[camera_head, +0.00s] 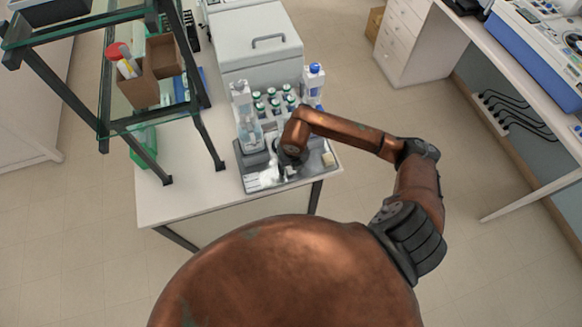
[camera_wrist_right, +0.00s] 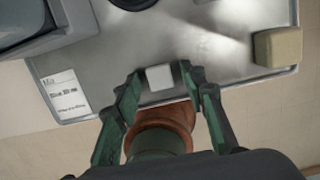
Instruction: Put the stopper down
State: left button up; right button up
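A small white block-like piece, perhaps the stopper (camera_wrist_right: 160,77), shows between the fingertips of my right gripper (camera_wrist_right: 162,78) in the right wrist view. The two green-and-dark fingers stand close on either side of it. I cannot tell whether they touch it, or whether it rests on the metal tray (camera_wrist_right: 222,75) or hangs just above it. In the head view my right gripper (camera_head: 288,172) is low over the front of the tray (camera_head: 262,184), and its fingertips are too small to read. My left gripper is not in view.
A beige block (camera_wrist_right: 278,47) sits at the tray's corner, and a printed white label (camera_wrist_right: 65,95) lies on the other side. Clear bottles (camera_head: 248,128), a blue-capped bottle (camera_head: 313,84) and several green-capped vials (camera_head: 274,104) stand behind. A glass-shelved rack (camera_head: 150,120) stands left.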

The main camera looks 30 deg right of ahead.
notch_tip(320, 180, up, 12)
jog(key=s+b, duration=0.1)
jog(key=shift+s+a+f, duration=0.15)
jog(key=shift+s+a, duration=0.05)
jog(key=shift+s, duration=0.15)
jog(key=shift+f, duration=0.1)
dwell(0.3)
